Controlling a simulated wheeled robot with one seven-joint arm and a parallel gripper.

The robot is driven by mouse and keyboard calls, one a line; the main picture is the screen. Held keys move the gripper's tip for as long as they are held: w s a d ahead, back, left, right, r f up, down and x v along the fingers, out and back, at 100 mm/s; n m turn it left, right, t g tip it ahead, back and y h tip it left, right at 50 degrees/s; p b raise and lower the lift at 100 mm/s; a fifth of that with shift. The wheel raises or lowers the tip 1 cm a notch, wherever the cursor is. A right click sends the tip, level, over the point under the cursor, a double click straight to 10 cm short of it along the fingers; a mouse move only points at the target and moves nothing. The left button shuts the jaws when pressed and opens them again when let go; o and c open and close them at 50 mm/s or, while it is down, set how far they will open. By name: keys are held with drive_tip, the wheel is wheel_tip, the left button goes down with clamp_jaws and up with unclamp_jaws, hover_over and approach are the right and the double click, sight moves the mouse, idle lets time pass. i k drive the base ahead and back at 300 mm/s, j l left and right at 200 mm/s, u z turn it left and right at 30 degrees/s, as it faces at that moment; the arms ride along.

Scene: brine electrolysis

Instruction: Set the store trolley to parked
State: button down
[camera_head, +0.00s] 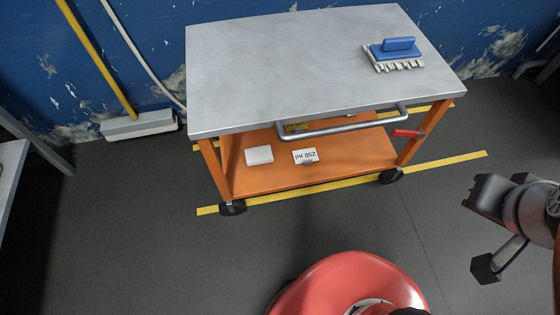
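The store trolley (300,85) stands in the upper middle of the head view, with a grey top and an orange frame. A grey bar handle (342,128) runs along its near side. A short red lever (408,133) sticks out near its right front leg. The trolley stands over yellow floor lines (440,162); its front black wheels (232,208) are close to the near line. My gripper (482,232) is at the right, apart from the trolley, with its two dark fingers spread and nothing between them.
A blue brush (397,48) lies on the trolley top. The orange lower shelf (262,179) holds a white box (259,155) and a "250 ml" label (305,156). Grey floor (150,240) is clear in front.

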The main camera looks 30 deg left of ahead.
sight(247, 79)
drive_tip(key=u, duration=1.5)
